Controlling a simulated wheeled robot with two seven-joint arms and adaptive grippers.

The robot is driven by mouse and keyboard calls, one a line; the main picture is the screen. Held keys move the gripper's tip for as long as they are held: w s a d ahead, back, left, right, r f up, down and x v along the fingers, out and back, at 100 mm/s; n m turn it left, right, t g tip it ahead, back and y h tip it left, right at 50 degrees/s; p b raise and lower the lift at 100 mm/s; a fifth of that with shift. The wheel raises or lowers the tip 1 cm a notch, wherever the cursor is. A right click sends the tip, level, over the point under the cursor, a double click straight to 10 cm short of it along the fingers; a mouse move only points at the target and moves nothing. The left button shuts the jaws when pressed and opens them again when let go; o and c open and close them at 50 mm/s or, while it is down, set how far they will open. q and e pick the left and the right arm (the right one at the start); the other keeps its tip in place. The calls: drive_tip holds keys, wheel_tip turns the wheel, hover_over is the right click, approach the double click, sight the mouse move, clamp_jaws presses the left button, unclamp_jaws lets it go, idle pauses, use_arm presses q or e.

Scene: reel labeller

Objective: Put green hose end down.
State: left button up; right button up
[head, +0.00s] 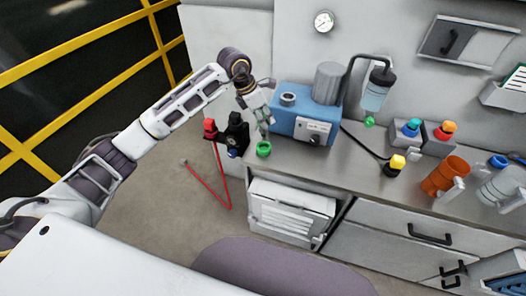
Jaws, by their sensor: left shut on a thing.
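The green hose end (263,149), a short ring-like green piece, shows directly below the fingers of my left gripper (264,134), at the left front corner of the grey counter (340,170). My left gripper points down and is shut on it. The fingertips are small here, and I cannot tell whether the green piece touches the counter. No hose can be made out leading from it. My right gripper is not in view.
A blue pump unit (305,118) stands right behind the gripper. A black fitting (236,135) and a red-ended hose (222,183) are at its left. A yellow-topped plug (396,163), an orange cup (445,176) and a clear jug (500,186) stand further right. The counter's front middle is clear.

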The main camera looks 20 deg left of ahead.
use_arm(q)
drive_tip(key=shift+s+d+r, duration=0.1)
drive_tip(key=shift+s+r, duration=0.05)
drive_tip(key=shift+f+p, duration=0.4)
drive_tip(key=shift+f, duration=2.75)
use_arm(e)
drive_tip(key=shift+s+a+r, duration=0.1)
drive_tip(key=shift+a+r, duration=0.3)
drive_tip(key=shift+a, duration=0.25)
use_arm(q)
drive_tip(key=shift+f, duration=0.1)
drive_tip(key=shift+f, duration=1.8)
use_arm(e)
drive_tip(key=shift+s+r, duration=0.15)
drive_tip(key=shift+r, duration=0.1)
use_arm(q)
drive_tip(key=shift+f, duration=0.15)
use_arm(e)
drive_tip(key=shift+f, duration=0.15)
